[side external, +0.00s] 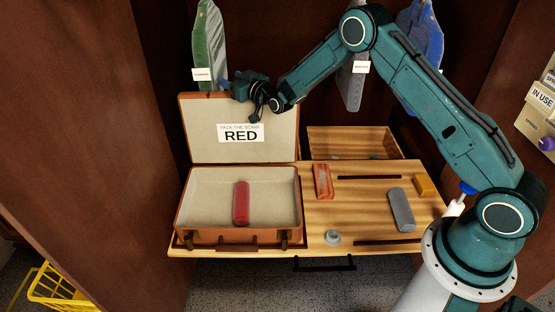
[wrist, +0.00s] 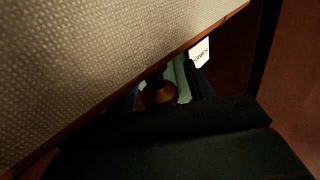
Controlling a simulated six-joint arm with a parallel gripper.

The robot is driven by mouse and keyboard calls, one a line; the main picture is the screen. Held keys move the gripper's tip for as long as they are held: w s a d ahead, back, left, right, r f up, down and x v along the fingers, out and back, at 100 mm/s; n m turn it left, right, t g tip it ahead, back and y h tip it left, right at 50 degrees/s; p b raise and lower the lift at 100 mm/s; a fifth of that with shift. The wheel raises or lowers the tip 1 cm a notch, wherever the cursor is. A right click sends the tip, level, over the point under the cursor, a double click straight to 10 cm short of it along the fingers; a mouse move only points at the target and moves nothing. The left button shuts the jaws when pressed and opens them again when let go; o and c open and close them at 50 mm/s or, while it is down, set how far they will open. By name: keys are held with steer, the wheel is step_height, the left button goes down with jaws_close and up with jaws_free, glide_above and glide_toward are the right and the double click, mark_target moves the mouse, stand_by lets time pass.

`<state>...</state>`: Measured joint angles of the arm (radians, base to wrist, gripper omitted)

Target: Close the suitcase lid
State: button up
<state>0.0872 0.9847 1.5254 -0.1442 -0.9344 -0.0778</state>
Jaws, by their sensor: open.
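The suitcase (side external: 181,215) is brown with a beige lining and stands open on the wooden table. Its lid (side external: 200,125) stands upright at the back, its lining facing the camera, with a label reading "RED". A red rolled item (side external: 241,203) lies in the base. Part of my wrist overlaps the lid; contact cannot be told. In the wrist view the lid's lining (wrist: 90,60) fills the upper left, with its brown edge running diagonally. The fingertips are not clear there.
A wooden tray (side external: 350,140) stands behind. Green (side external: 209,45) and blue (side external: 427,50) items hang at the back.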

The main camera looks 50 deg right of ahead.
jaws_close()
steer(key=s+a+n+t, duration=0.1)
steer(key=s+a, duration=0.8)
steer(key=shift+f, duration=0.45)
stand_by(0.4)
steer(key=shift+d, duration=0.1)
jaws_free()
steer(key=shift+r, duration=0.15)
steer(key=shift+s, duration=0.25)
